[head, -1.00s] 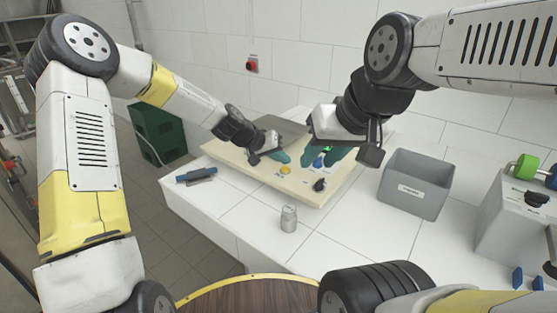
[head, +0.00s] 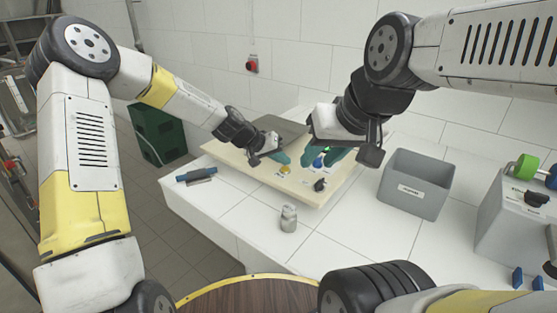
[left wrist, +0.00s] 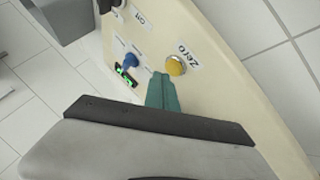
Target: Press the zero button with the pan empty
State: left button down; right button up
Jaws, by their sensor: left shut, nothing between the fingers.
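The yellow zero button (left wrist: 175,66) sits on the cream panel (left wrist: 215,75), beside its "Zero" label; it also shows in the head view (head: 285,169). My left gripper (left wrist: 162,78) is shut and empty, its teal fingertips right beside the button's edge. I cannot tell whether they touch it. The grey pan (head: 280,127) lies behind the left gripper; its visible part is bare, the rest is hidden by my arms. My right gripper (head: 324,156) has its teal fingers apart around the blue knob (head: 319,162); I cannot tell whether they touch it.
A black knob (head: 320,185) is at the panel's front. A small metal weight (head: 289,218) stands on the white counter in front. A grey bin (head: 415,185) stands at right. A blue-handled tool (head: 197,175) lies at left. A lit green display (left wrist: 126,77) is beside the blue knob.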

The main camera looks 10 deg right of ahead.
aim_at(283, 169)
pick_arm(q)
jog(key=shift+f, duration=0.25)
jog(key=shift+f, duration=0.3)
dwell(0.4)
jog(key=shift+r, duration=0.75)
jog(key=shift+r, duration=3)
